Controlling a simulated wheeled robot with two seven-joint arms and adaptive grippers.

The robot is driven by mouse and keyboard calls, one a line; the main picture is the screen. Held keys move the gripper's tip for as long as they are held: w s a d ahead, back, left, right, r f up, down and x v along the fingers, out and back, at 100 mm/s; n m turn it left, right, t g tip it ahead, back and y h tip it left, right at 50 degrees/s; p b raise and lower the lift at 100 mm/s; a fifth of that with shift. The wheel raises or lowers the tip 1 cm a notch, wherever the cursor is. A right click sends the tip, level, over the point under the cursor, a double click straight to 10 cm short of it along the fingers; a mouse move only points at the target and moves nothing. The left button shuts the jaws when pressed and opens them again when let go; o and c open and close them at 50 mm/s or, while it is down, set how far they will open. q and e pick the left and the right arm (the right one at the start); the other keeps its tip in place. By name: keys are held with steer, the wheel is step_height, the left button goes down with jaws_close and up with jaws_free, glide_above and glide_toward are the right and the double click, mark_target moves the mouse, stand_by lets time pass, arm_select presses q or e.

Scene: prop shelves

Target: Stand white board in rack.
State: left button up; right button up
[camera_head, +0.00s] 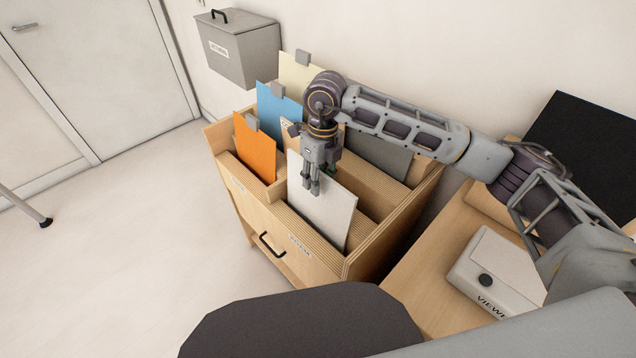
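The white board (325,215) stands in the front right part of the wooden rack (236,205), leaning a little, with its lower edge hidden behind the front wall. My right gripper (311,188) is at the board's upper edge, pointing down. Its fingers are close together and look shut on the top of the board; the exact contact is hidden by the fingers. My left gripper is not in view.
An orange board (254,150) stands left of the white one, with blue (279,112), cream (297,75) and grey (378,156) boards behind. A labelled grey box (238,50) hangs on the wall. A white viewer box (495,270) sits on the right table. The left floor is mostly clear.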

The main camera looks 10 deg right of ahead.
steer(key=r, duration=1)
steer(key=shift+w+d, duration=0.2)
steer(key=shift+d, duration=0.2)
steer(key=shift+f, duration=0.1)
stand_by(0.6)
